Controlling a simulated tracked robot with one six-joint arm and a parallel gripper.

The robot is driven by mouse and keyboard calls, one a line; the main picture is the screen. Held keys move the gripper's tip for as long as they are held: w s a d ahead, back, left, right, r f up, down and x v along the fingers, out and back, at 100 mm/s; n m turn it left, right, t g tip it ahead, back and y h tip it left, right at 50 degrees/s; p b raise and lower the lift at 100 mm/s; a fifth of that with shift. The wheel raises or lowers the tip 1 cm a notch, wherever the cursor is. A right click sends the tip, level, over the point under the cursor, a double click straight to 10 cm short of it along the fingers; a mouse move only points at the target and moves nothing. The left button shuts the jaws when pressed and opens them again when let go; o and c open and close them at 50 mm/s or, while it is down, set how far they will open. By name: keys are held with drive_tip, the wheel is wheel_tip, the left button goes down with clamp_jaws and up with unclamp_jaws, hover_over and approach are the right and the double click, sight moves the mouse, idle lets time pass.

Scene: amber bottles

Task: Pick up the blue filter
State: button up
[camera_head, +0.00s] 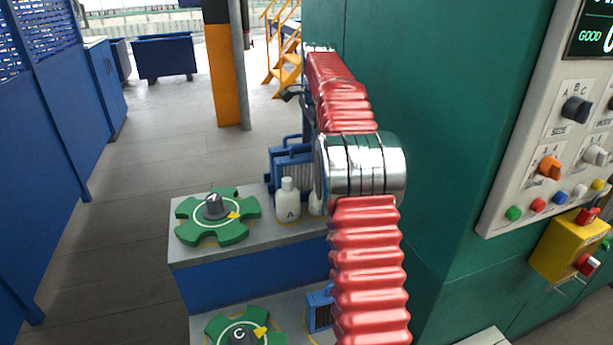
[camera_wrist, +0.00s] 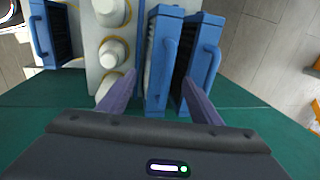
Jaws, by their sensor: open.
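In the wrist view, two blue slab-like pieces with handles stand close side by side, the left one (camera_wrist: 157,70) and the right one (camera_wrist: 209,45). I cannot tell whether they are one filter or two. My gripper (camera_wrist: 160,98) is open, its purple fingers spread on either side of the near ends of these pieces. Contact cannot be told. In the head view a blue filter (camera_head: 292,158) with grey pleats stands at the back of the upper bench, partly hidden by a bottle and my arm. Another blue piece (camera_head: 320,308) shows lower down.
White bottles stand beside the filter, one marked A (camera_head: 287,205); several show in the wrist view (camera_wrist: 112,53). Green dials sit on the upper (camera_head: 238,228) and lower bench. A green wall (camera_head: 450,110) and control panel (camera_head: 500,195) stand right.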

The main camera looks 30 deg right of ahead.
sight(310, 156)
drive_tip(key=shift+w+f, duration=0.25)
drive_tip(key=shift+f, duration=1.05)
drive_tip(key=shift+w+f, duration=0.2)
drive_tip(key=shift+f, duration=1.05)
drive_tip(key=shift+c, duration=0.6)
drive_tip(key=c, duration=1.3)
